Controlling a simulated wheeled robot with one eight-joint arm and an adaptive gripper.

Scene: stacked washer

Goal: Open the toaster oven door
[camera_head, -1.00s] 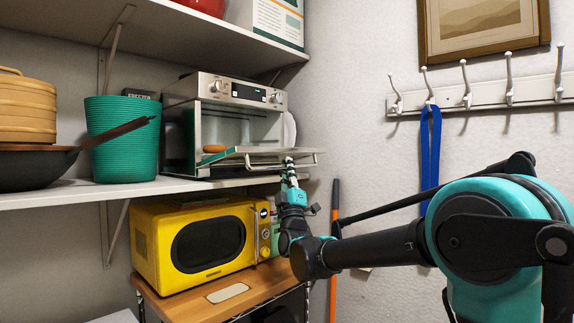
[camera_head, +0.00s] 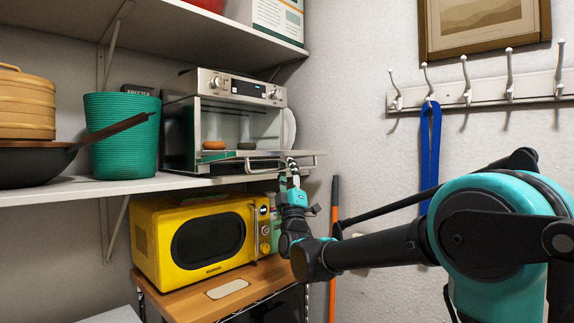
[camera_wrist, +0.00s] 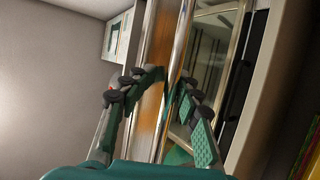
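The toaster oven (camera_head: 226,85) is a silver box with knobs and a small display on the middle shelf. Its door (camera_head: 232,160) is swung down and lies about flat, with the handle bar (camera_head: 300,153) along its front edge. An orange-brown round item (camera_head: 214,145) and a dark one (camera_head: 246,146) show inside. My gripper (camera_head: 292,170) is at the right end of the handle. In the wrist view, its two fingers (camera_wrist: 163,88) are spread apart, with shiny metal bars (camera_wrist: 146,50) running between them. Whether the fingers touch the bar cannot be told.
A green ribbed bin (camera_head: 122,138) and a dark pan (camera_head: 35,165) stand left of the oven. A yellow microwave (camera_head: 205,238) sits below on a wooden top. An upper shelf (camera_head: 190,42) is above. Wall hooks with a blue strap (camera_head: 430,155) are at right.

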